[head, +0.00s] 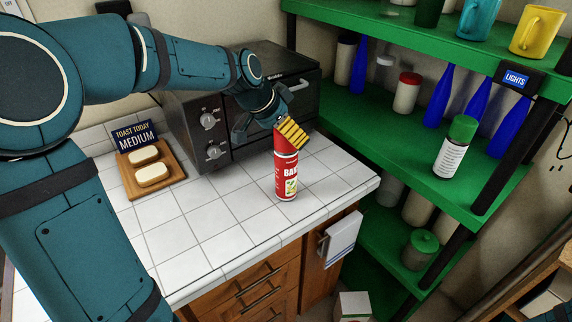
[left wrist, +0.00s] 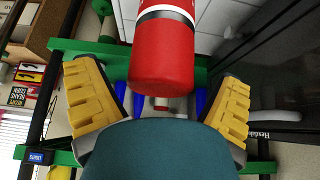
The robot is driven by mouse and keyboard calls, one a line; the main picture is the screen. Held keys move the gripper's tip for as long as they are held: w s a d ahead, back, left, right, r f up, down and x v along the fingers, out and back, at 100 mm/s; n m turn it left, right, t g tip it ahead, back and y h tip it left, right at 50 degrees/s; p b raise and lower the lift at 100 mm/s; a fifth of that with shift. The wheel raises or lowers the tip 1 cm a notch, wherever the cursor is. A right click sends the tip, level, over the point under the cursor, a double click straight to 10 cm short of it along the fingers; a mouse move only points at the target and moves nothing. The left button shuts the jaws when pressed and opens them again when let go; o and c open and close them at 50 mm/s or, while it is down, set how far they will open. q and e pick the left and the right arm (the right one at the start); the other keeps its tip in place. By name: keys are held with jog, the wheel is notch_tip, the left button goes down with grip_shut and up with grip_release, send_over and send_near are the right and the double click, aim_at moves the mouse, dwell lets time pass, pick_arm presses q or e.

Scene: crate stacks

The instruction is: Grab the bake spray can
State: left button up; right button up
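The bake spray can (head: 286,178), red with a pale label, stands upright on the white tiled counter near its front right corner. My left gripper (head: 288,130) is at the can's top, and its yellow finger pads partly hide the top in the head view. In the left wrist view, the can (left wrist: 163,55) lies between the two widely spread yellow pads of my left gripper (left wrist: 160,100), with gaps on both sides. The left gripper is open and holds nothing. My right gripper is not in view.
A black toaster oven (head: 215,115) stands close behind the can. A wooden board (head: 152,176) with bread and a "Toast today medium" sign (head: 136,136) is at left. Green shelves (head: 400,150) with bottles and mugs rise at right. The front tiles are clear.

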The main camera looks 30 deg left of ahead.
pick_arm(q)
jog(key=c, duration=1.2)
jog(key=shift+r, duration=0.15)
